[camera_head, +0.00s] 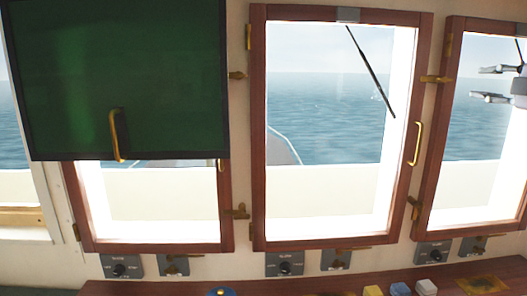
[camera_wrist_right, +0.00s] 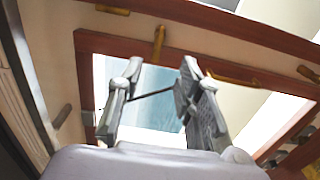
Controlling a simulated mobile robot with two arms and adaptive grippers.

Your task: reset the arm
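My right gripper (camera_head: 482,83) shows at the far right edge of the head view, in front of the right window. Its two grey fingers point left and stand apart with nothing between them. In the right wrist view the same gripper (camera_wrist_right: 160,72) is open and empty, with a wooden window frame and pale glass behind it. Most of my right arm is outside the head view. My left gripper and left arm are not in view.
A dark green panel (camera_head: 120,70) with a brass handle covers much of the left window. The wood-framed middle window (camera_head: 330,160) has a brass handle. Small switch plates (camera_head: 285,264) line the wall below. A reddish-brown ledge (camera_head: 190,288) holds a blue block (camera_head: 400,289) and other small items.

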